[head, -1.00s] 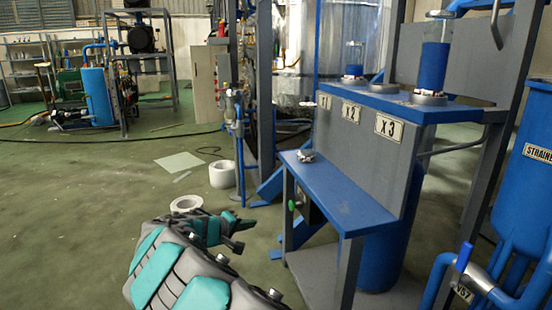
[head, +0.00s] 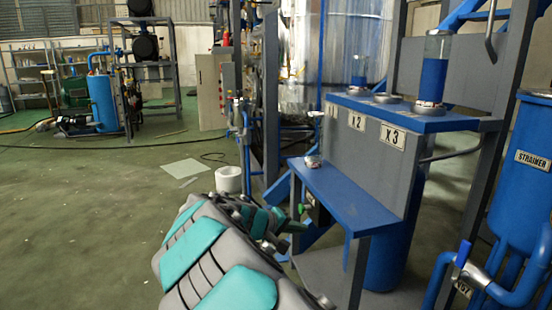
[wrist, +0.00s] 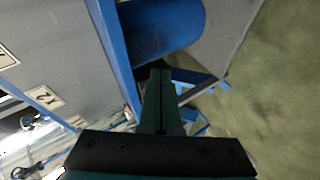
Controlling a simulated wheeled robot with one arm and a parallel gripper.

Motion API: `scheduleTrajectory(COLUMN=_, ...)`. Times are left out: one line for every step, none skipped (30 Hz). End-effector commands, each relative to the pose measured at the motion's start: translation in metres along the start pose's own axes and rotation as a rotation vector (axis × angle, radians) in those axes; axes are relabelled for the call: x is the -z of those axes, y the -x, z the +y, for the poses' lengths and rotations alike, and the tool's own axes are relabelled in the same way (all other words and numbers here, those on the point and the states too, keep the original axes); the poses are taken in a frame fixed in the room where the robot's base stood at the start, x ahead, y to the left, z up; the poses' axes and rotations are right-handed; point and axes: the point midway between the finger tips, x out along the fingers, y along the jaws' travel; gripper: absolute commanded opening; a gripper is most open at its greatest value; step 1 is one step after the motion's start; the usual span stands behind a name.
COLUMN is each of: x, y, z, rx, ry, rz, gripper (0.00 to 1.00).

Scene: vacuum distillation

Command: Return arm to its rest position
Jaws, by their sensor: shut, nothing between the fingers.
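My arm (head: 205,248), grey with teal panels, reaches in from the bottom of the head view. My gripper (head: 296,227) is at its far end, beside the left legs of the blue-topped bench (head: 350,203), and is partly hidden behind the wrist. In the wrist view my gripper (wrist: 160,74) has its dark green fingers together with nothing between them. Past the fingertips are blue frame bars and the floor. I cannot tell the exact gap between the fingers and the bench frame.
The bench carries a small silvery item (head: 313,161) and a shelf labelled X2 and X3 (head: 391,135). A blue strainer tank (head: 530,180) stands at right. A white bucket (head: 229,180) and a sheet (head: 185,168) lie behind my arm. Left floor is open.

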Motion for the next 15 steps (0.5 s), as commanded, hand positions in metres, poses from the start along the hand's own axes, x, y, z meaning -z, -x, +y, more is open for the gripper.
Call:
scheduleTrajectory(x=-0.016, y=-0.001, z=0.022, rx=0.008, ry=-0.026, rz=-0.04, gripper=0.0)
scheduleTrajectory(x=-0.028, y=-0.002, z=0.033, rx=0.015, ry=-0.039, rz=-0.067, gripper=0.0)
scheduleTrajectory(x=-0.045, y=-0.004, z=0.047, rx=0.027, ry=-0.059, rz=-0.106, gripper=0.0)
scheduleTrajectory(x=-0.06, y=-0.004, z=0.059, rx=0.038, ry=-0.075, rz=-0.139, gripper=0.0)
scheduleTrajectory(x=-0.076, y=-0.005, z=0.069, rx=0.052, ry=-0.092, rz=-0.172, gripper=0.0)
scheduleTrajectory(x=-0.096, y=-0.004, z=0.082, rx=0.074, ry=-0.114, rz=-0.213, gripper=0.0)
scheduleTrajectory(x=-0.112, y=-0.002, z=0.09, rx=0.092, ry=-0.131, rz=-0.243, gripper=0.0)
scheduleTrajectory(x=-0.128, y=-0.001, z=0.097, rx=0.112, ry=-0.147, rz=-0.274, gripper=0.0)
scheduleTrajectory(x=-0.149, y=0.002, z=0.104, rx=0.139, ry=-0.165, rz=-0.313, gripper=0.0)
scheduleTrajectory(x=-0.163, y=0.005, z=0.109, rx=0.162, ry=-0.182, rz=-0.34, gripper=0.0)
scheduleTrajectory(x=-0.178, y=0.009, z=0.113, rx=0.185, ry=-0.195, rz=-0.366, gripper=0.0)
scheduleTrajectory(x=-0.199, y=0.014, z=0.116, rx=0.219, ry=-0.211, rz=-0.404, gripper=0.0)
scheduleTrajectory(x=-0.213, y=0.019, z=0.118, rx=0.245, ry=-0.223, rz=-0.427, gripper=0.0)
scheduleTrajectory(x=-0.227, y=0.025, z=0.12, rx=0.272, ry=-0.236, rz=-0.449, gripper=0.0)
scheduleTrajectory(x=-0.245, y=0.032, z=0.12, rx=0.31, ry=-0.249, rz=-0.481, gripper=0.0)
